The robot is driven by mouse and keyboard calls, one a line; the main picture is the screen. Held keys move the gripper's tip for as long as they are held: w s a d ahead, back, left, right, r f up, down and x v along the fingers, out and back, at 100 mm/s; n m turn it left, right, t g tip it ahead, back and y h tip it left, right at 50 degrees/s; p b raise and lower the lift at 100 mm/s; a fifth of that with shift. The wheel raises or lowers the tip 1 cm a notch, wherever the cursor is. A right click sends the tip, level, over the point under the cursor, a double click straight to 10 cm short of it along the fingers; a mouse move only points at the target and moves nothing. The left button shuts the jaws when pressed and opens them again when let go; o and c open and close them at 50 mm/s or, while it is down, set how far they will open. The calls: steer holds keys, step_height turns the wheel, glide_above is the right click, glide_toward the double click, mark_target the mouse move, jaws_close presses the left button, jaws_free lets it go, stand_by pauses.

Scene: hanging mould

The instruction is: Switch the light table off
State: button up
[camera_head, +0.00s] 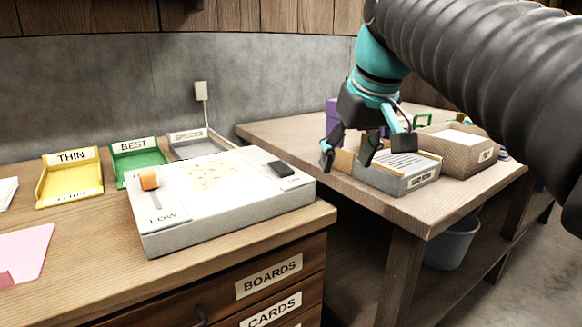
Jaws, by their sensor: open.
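The light table (215,225) is a low grey box on the left wooden bench. Its top has a pale panel (210,178) with faint yellowish marks; I cannot tell for sure whether it is lit. An orange slider knob (149,181) sits at its left, above a slot and the word LOW. A small black switch (281,168) sits near its back right corner, with a small label beside it. My gripper (350,157) is open and empty, pointing down to the right of the light table, apart from it and in front of the other bench's boxes.
The right bench holds a grey labelled box (398,184) and a brown box (457,162). A gap separates the benches.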

mark_target(286, 171)
steer(key=w+a+r+n, duration=0.3)
steer(key=w+a+r, duration=0.3)
steer(key=a+r, duration=0.1)
steer(key=shift+g+y, duration=0.3)
steer(key=shift+y, duration=0.2)
steer(key=b+x, duration=0.6)
steer(key=x, duration=0.7)
steer(key=shift+w+d+f, duration=0.1)
steer(key=shift+f, duration=0.35)
